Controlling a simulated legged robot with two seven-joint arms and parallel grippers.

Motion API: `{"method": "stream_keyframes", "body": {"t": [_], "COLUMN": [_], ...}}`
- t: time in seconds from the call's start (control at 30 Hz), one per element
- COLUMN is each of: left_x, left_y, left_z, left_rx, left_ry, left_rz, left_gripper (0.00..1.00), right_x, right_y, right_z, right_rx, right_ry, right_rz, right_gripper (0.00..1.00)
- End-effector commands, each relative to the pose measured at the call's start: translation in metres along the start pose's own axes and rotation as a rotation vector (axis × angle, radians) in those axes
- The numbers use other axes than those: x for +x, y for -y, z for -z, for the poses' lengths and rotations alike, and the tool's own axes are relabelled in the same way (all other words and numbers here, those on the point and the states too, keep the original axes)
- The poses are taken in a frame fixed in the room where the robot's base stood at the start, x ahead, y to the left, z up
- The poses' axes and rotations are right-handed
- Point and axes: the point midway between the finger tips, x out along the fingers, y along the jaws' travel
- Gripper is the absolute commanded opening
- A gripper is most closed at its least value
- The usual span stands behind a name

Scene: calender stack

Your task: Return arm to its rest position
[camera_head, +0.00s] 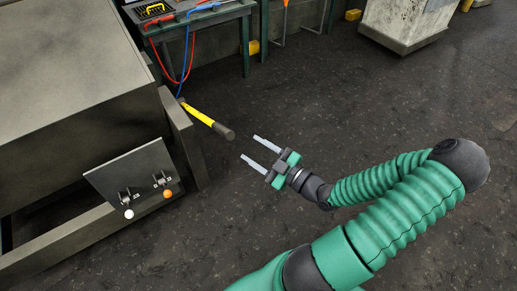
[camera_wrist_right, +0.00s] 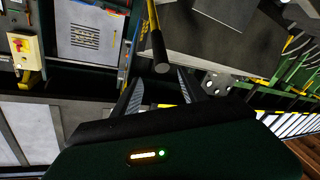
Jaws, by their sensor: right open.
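My right gripper (camera_head: 257,150) is open and empty in the head view, with its two fingers apart and pointing left. My right arm comes in from the lower right. In the right wrist view the open gripper (camera_wrist_right: 158,85) shows at the bottom, with the tool's dark end (camera_wrist_right: 160,52) ahead, between and beyond the fingers. My left gripper is in neither view.
The grey machine (camera_head: 70,60) fills the left side, with a tilted panel (camera_head: 125,175) carrying a white and an orange knob. A green table (camera_head: 235,12) with red and blue cables stands behind. A pale block (camera_head: 405,20) stands at the back right. Dark floor (camera_head: 330,90) lies clear between.

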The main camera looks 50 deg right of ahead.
Motion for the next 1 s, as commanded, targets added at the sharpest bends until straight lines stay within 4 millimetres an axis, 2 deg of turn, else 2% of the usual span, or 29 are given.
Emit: {"method": "stream_keyframes", "body": {"t": [0.17, 0.57, 0.63, 0.73, 0.83, 0.9, 1.0], "left_x": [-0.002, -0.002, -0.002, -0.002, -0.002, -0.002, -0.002], "left_y": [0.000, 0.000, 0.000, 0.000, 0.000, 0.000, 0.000], "left_z": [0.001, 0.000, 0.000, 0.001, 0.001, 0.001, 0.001], "left_rx": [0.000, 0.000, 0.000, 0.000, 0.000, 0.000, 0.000], "left_ry": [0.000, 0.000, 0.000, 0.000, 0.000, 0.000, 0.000], "left_rz": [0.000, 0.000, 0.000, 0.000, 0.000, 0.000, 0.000], "left_gripper": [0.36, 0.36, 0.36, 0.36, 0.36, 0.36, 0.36], "right_x": [-0.013, -0.012, -0.009, 0.003, 0.013, 0.013, 0.008], "right_y": [0.001, 0.001, 0.007, 0.034, 0.076, 0.102, 0.123], "right_z": [0.000, 0.000, -0.003, -0.021, -0.051, -0.070, -0.085], "right_rx": [0.001, 0.001, 0.009, 0.050, 0.099, 0.119, 0.125], "right_ry": [-0.001, 0.000, 0.020, 0.119, 0.316, 0.485, 0.714], "right_rz": [0.001, 0.003, 0.027, 0.139, 0.308, 0.409, 0.490], "right_gripper": [0.50, 0.50, 0.50, 0.50, 0.50, 0.50, 0.50]}}
